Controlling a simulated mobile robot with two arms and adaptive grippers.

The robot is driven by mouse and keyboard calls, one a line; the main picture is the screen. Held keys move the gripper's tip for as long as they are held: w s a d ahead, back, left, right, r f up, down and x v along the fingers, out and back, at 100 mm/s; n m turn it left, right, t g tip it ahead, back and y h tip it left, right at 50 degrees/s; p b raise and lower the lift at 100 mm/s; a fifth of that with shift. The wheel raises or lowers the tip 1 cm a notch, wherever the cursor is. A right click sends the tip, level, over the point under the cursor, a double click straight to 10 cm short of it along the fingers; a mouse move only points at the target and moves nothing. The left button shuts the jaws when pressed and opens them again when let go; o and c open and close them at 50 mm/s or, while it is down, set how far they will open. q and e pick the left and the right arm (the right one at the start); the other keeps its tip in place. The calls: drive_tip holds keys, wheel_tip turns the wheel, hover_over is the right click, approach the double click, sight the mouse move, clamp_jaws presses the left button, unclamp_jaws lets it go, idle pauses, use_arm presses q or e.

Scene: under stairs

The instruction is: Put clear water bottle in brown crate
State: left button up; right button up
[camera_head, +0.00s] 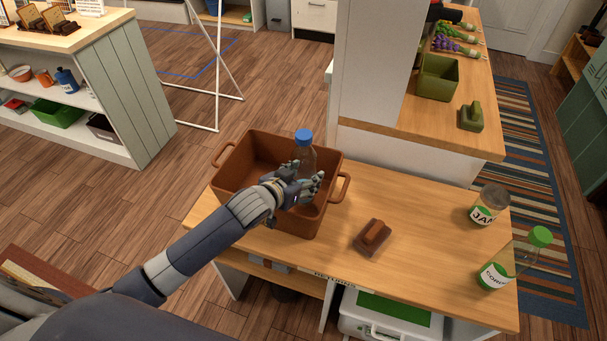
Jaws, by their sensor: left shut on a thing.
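The brown crate (230,178) stands at the left end of the wooden counter, with a handle at each end. The clear water bottle (306,154) has a blue cap and is upright over the right part of the crate's opening. My left gripper (306,186) is shut on the bottle at the crate's near right side. The fingers and the crate's front wall hide the bottle's lower part, so I cannot tell whether it touches the crate floor. My right gripper is not in view.
A brown lidded object (373,236) lies right of the crate. A labelled jar (489,205) and a green-capped bottle (512,260) stand at the counter's right end. A white pillar (372,70) and a higher counter with a green bin (438,78) rise behind.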

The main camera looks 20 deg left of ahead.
use_arm(q)
drive_tip(key=shift+f, duration=0.3)
drive_tip(key=o, duration=1.3)
drive_tip(key=shift+o, duration=1)
drive_tip(key=shift+r, duration=0.15)
drive_tip(key=shift+r, duration=0.35)
drive_tip(key=shift+s+r, duration=0.15)
drive_tip(key=shift+r, duration=0.1)
drive_tip(key=v, duration=1.1)
drive_tip(key=shift+s, duration=0.3)
